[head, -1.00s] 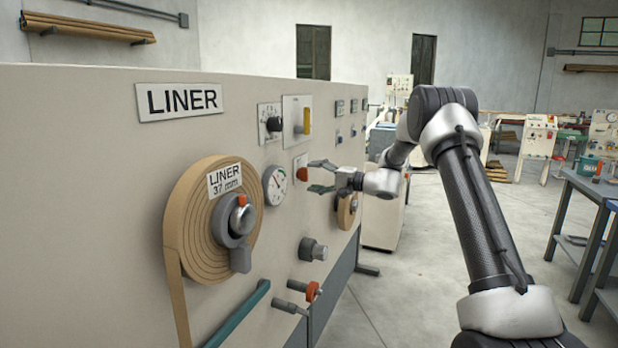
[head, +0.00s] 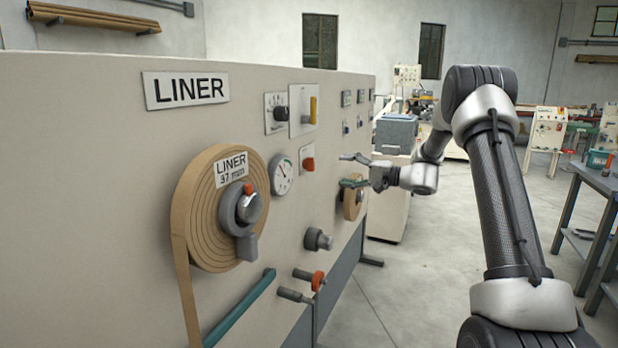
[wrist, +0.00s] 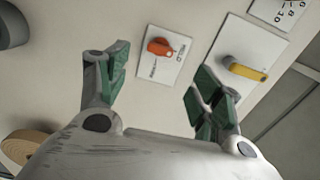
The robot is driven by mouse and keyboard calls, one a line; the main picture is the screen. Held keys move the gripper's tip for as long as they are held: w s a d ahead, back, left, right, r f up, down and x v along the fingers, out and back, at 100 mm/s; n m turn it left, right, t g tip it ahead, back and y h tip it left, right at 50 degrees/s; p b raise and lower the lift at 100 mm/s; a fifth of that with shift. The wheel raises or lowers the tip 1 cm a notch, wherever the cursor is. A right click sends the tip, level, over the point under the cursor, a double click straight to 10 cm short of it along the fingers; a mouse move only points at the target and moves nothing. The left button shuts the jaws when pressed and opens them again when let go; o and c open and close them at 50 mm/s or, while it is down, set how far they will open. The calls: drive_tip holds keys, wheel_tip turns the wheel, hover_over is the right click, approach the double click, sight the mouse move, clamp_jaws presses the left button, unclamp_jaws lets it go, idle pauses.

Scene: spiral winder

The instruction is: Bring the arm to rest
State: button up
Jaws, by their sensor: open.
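My gripper (head: 354,170) is open and empty in the head view, held off the beige machine panel (head: 130,160) to the right of the red-orange knob. My arm reaches down and across from the right of the picture. In the wrist view, the two green-padded fingers of my gripper (wrist: 155,85) are spread wide, with nothing between them. Beyond them the red-orange knob (wrist: 159,46) sits on its white plate, and a yellow handle (wrist: 247,71) sits on another plate. Nothing touches the fingers.
The liner roll (head: 205,215), the gauge (head: 282,174) and a grey knob (head: 318,239) are on the panel. A smaller roll (head: 350,205) is partly behind my gripper. A blue-grey workbench (head: 605,185) stands at right. Open floor (head: 430,290) lies between.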

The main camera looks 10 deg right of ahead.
drive_tip(key=s+f+m+g+h, duration=0.2)
drive_tip(key=s+f+g, duration=0.2)
drive_tip(key=s+f, duration=0.5)
drive_tip(key=s+f+n+g+h, duration=0.1)
drive_tip(key=s+f+g+h, duration=0.15)
drive_tip(key=s, duration=0.55)
drive_tip(key=s+d+r+n+h, duration=0.1)
drive_tip(key=s+r, duration=0.4)
drive_tip(key=s, duration=0.5)
drive_tip(key=s+d+r+n+h, duration=0.2)
drive_tip(key=s+r+n+h, duration=0.2)
drive_tip(key=s, duration=0.7)
drive_tip(key=s+d+r+n+h, duration=0.2)
drive_tip(key=s+r+h, duration=0.3)
drive_tip(key=s, duration=0.6)
drive_tip(key=shift+s+d+r+n, duration=0.15)
drive_tip(key=shift+d+r+n, duration=0.1)
drive_tip(key=shift+r+n, duration=0.5)
drive_tip(key=shift+r, duration=0.1)
